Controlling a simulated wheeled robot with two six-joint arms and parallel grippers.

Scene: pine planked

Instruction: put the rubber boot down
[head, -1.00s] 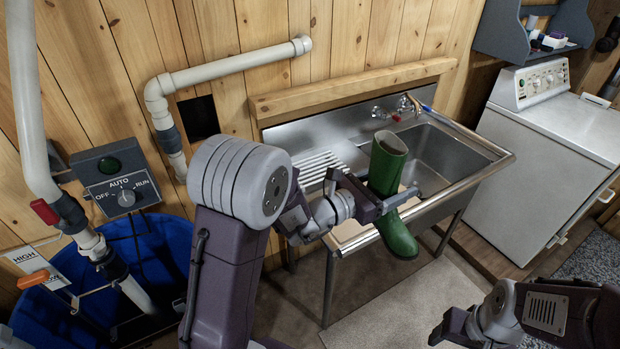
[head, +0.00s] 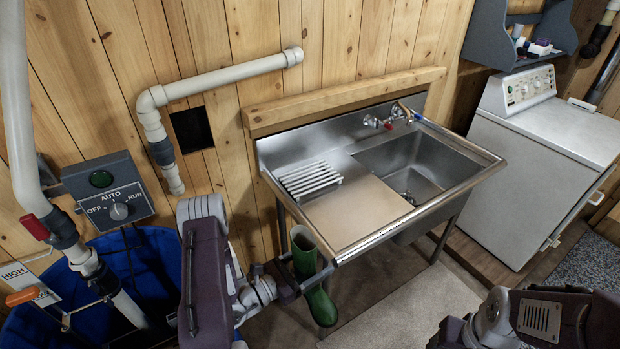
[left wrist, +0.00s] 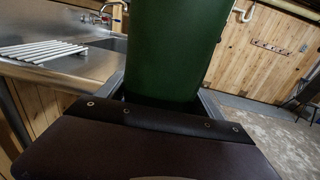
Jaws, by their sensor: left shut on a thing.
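The green rubber boot (head: 304,257) is upright, its opening facing up and its foot low, in front of the left end of the steel sink in the head view. My left gripper (head: 304,277) is shut on the boot's shaft and holds it. In the left wrist view the green shaft (left wrist: 174,48) fills the top middle, between the fingers; the foot is hidden there. My right arm shows at the lower right of the head view; its fingertips are not clearly visible.
The steel sink (head: 345,208) has a white drying rack (head: 310,178) on its left side and a basin on its right. A white washer (head: 545,150) stands at right. A blue barrel (head: 150,262) and pipes are at left. Grey floor mat (head: 385,300) lies in front of the sink.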

